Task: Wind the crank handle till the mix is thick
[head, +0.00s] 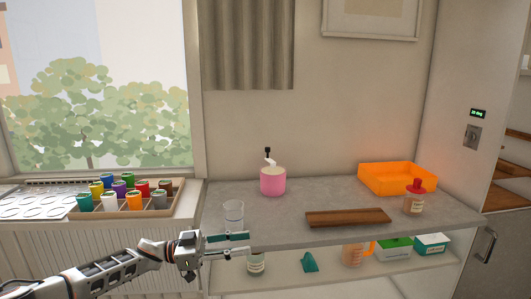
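A pink pot (273,182) stands upright on the grey counter (300,203), towards the back wall. On top of it is a white crank handle (270,162) with a dark knob (267,150) pointing up. The mix inside the pot cannot be seen. My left gripper (248,244) comes in from the lower left and points right at the counter's front edge. Its two fingers are apart with nothing seen between them. It is in front of and to the left of the pot, well apart from it. My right gripper is not in view.
A clear glass (233,214) stands near my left gripper. A brown board (348,218), a red-capped bottle (414,202) and an orange tray (397,179) are to the right. A box of coloured cups (130,211) is at left. The shelf below (330,277) holds several items.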

